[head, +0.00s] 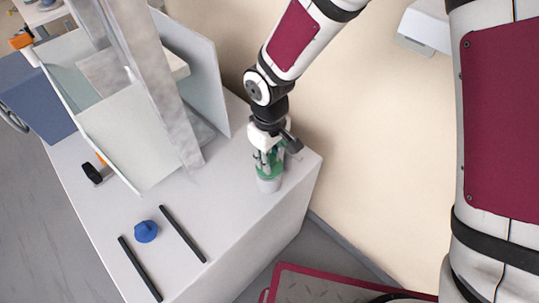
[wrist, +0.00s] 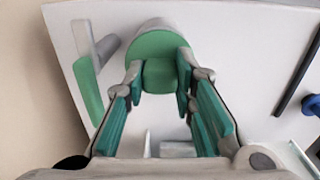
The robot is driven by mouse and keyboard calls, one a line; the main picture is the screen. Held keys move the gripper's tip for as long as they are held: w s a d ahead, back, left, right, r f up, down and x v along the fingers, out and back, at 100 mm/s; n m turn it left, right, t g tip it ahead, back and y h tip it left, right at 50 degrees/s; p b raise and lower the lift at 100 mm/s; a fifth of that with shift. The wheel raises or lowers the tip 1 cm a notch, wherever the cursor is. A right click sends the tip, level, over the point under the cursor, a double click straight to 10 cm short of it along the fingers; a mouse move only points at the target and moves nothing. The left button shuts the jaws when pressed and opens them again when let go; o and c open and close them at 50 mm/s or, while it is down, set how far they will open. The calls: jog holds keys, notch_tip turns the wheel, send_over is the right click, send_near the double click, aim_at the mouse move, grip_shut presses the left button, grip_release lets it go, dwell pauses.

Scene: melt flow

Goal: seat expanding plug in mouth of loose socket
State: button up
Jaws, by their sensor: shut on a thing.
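My gripper (head: 268,153) points down over the right end of the bench, shut on a green block-like part (wrist: 162,76). This part has a round green flange (wrist: 160,44) above a pale grey cylinder (head: 268,184), which also shows in the wrist view (wrist: 157,25). The cylinder's lower end is at or close to the bench top. I cannot tell whether the green part and the cylinder are one piece. A blue, roughly conical piece (head: 146,232) stands apart on the bench. Which piece is the plug and which the socket is not clear.
Two black rails (head: 183,233) (head: 140,268) flank the blue piece on the white bench (head: 225,235). Pale upright panels (head: 150,140) stand left of my gripper. A black-and-orange item (head: 95,172) lies beside them. A wall (head: 380,150) rises close behind.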

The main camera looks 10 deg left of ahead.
jog(key=shift+f+b, duration=0.45)
jog(key=shift+f, duration=0.35)
jog(key=o, duration=1.1)
jog(key=shift+o, duration=0.2)
notch_tip(320, 180, up, 12)
jog(key=shift+f, duration=0.1)
jog(key=shift+o, duration=0.4)
jog(key=o, duration=1)
jog(key=shift+c, duration=0.2)
notch_tip(320, 180, up, 9)
jog(key=p, duration=0.5)
jog(key=shift+p, duration=0.3)
